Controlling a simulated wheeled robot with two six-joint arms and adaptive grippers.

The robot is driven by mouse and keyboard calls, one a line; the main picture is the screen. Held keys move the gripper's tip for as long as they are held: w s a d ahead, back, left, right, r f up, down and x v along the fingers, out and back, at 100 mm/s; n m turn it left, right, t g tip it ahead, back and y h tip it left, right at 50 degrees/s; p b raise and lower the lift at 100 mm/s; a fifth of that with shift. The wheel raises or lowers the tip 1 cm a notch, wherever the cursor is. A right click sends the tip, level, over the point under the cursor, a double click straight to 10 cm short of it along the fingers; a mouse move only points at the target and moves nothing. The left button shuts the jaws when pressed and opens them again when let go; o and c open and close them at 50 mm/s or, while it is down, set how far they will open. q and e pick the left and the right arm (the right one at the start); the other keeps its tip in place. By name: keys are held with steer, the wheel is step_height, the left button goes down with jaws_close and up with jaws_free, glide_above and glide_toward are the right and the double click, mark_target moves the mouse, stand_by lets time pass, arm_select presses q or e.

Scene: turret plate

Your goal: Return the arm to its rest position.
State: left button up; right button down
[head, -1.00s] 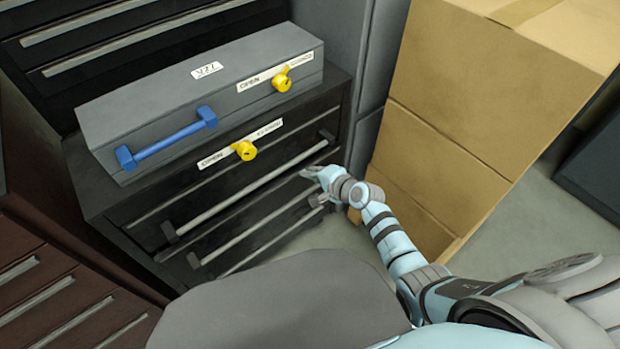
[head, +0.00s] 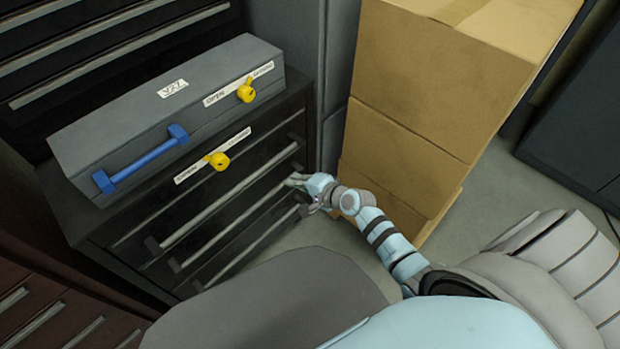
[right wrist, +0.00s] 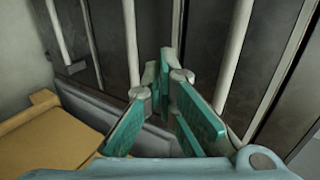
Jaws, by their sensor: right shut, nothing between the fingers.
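My right arm (head: 385,238) reaches in from the lower right of the head view. My right gripper (head: 293,183) is close to the right ends of the drawer handles on the black cabinet (head: 130,225). In the right wrist view its teal fingers (right wrist: 163,75) are closed with their tips together and nothing between them. Drawer handles and the dark drawer fronts show behind the fingers. Whether the fingertips touch a handle cannot be told. My left gripper is not in view.
A grey case (head: 160,110) with a blue handle (head: 140,160) and a yellow knob (head: 246,93) sits on the cabinet. Another yellow knob (head: 218,160) is on the cabinet front. Stacked cardboard boxes (head: 420,90) stand right beside the right gripper. Floor (head: 490,190) is open further right.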

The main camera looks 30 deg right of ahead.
steer(key=v, duration=0.3)
steer(key=p+v, duration=0.1)
steer(key=v, duration=0.1)
steer(key=shift+d+f, duration=0.15)
steer(key=shift+d, duration=0.1)
